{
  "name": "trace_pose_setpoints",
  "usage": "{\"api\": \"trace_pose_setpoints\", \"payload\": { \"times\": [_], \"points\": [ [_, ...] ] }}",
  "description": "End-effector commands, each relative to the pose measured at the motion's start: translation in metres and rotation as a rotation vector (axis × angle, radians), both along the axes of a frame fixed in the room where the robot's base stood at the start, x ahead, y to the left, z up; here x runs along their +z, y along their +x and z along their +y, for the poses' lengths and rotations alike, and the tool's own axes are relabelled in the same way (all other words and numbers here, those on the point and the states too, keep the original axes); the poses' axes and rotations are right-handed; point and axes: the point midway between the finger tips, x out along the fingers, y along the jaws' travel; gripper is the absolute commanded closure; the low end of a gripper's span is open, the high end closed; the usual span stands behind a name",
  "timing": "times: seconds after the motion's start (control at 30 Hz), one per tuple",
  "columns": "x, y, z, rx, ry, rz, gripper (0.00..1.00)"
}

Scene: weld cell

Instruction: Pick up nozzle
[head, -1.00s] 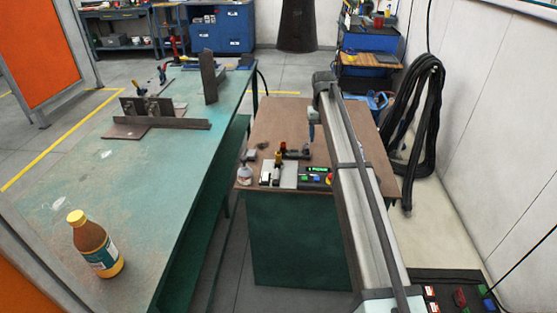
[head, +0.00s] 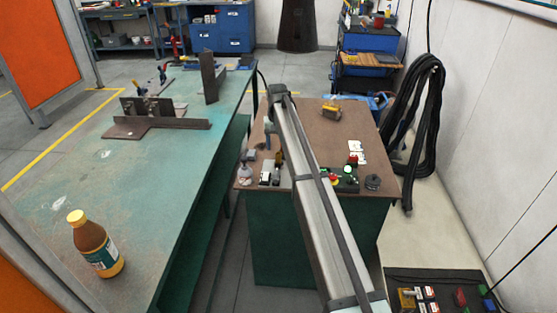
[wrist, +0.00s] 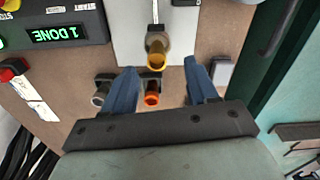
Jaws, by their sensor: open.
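In the wrist view, my gripper (wrist: 160,68) is open, with its two blue fingers spread and nothing held between them. A yellow-gold nozzle-like piece (wrist: 157,55) lies ahead, about level with the fingertips in the picture, at the end of a light grey plate (wrist: 176,20). A smaller orange-ringed piece (wrist: 152,98) appears between the fingers, with a dark part behind it. I cannot tell which piece is the nozzle. In the head view, my gripper (head: 268,132) is small above the left part of the brown table; its fingers are hard to make out there.
The brown table (head: 310,125) holds a yellow object (head: 331,111), a red-and-white item (head: 356,153) and a dark round piece (head: 373,182). A control box (wrist: 62,22) reads "1 DONE". The green workbench (head: 150,190) stands left, with a bottle (head: 97,246).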

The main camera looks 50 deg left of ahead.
Motion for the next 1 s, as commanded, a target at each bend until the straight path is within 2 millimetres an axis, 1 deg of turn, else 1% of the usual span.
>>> {"api": "trace_pose_setpoints", "payload": {
  "times": [0.03, 0.1, 0.27, 0.37, 0.6, 0.67, 0.77, 0.93, 1.0],
  "points": [
    [-0.007, 0.000, 0.000, 0.000, 0.000, 0.000, 0.42],
    [-0.012, 0.000, 0.000, 0.000, 0.001, -0.001, 0.42],
    [-0.019, 0.001, 0.000, 0.000, 0.001, -0.001, 0.42],
    [-0.027, 0.002, -0.001, 0.000, 0.000, 0.000, 0.42],
    [-0.058, 0.005, -0.001, 0.000, 0.000, 0.000, 0.42],
    [-0.064, 0.005, -0.001, 0.000, 0.000, 0.000, 0.42],
    [-0.067, 0.005, -0.001, 0.000, 0.001, -0.001, 0.42],
    [-0.067, 0.005, -0.001, 0.000, 0.001, -0.001, 0.42],
    [-0.067, 0.005, -0.001, 0.000, 0.001, -0.001, 0.48]
  ]
}}
